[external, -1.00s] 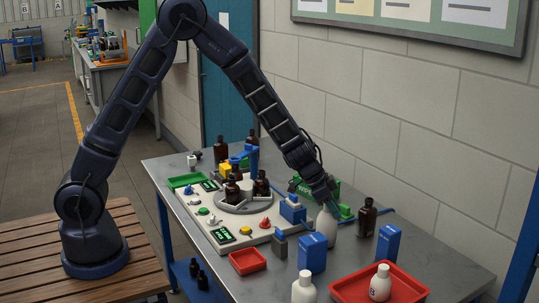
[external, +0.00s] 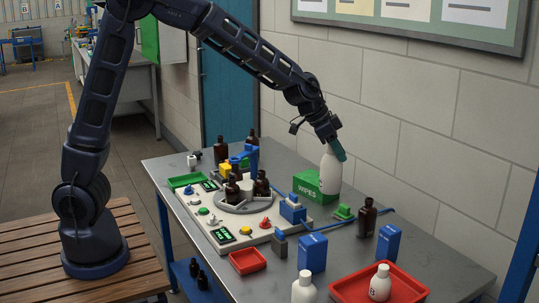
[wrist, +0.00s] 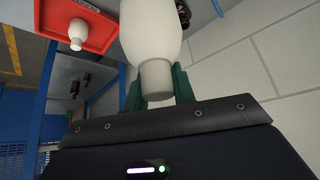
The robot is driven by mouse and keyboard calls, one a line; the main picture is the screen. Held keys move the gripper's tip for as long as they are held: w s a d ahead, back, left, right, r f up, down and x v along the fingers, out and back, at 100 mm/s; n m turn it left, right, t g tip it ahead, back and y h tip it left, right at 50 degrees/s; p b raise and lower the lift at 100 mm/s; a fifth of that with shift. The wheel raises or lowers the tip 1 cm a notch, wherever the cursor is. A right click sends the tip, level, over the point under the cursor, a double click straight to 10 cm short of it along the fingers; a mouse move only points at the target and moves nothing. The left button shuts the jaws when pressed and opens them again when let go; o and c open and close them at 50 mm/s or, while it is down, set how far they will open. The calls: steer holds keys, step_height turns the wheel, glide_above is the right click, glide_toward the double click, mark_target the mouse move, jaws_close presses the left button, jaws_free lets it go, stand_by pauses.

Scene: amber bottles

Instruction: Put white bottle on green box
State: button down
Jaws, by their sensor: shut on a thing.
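My gripper (external: 337,150) is shut on the white bottle (external: 329,172), holding it near its top. In the wrist view the white bottle (wrist: 150,30) sits with its cap end between the green fingers of my gripper (wrist: 157,88). The bottle is nearly upright with a slight tilt. The green box (external: 306,188), marked WIPES, is at the back of the table near the wall. The bottle's lower part overlaps the right end of the box in the external view. I cannot tell whether its base touches the box top.
A brown bottle (external: 367,218) and a blue box (external: 388,243) stand to the right. A red tray (external: 345,290) at the front right holds another white bottle (external: 380,283). A control panel with brown bottles on a turntable (external: 243,203) lies to the left.

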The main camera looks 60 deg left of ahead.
steer(key=shift+w+a+r, duration=0.1)
steer(key=shift+r, duration=0.25)
steer(key=w+a+r+n, duration=0.1)
steer(key=w+a+r, duration=0.1)
steer(key=w+a, duration=0.6)
steer(key=w+a+r+y, duration=0.1)
steer(key=w+a+r, duration=0.2)
steer(key=a, duration=0.9)
steer(key=w+a+r+n, duration=0.1)
steer(key=w+a+r, duration=0.1)
steer(key=w+a, duration=0.6)
step_height(320, 180, down, 19)
steer(key=s+a, duration=0.1)
steer(key=s, duration=0.1)
steer(key=shift+s+a+f+t, duration=0.2)
steer(key=shift+a+t, duration=0.1)
steer(key=shift+f, duration=0.15)
steer(key=c, duration=1.2)
jaws_free()
steer(key=shift+o, duration=0.2)
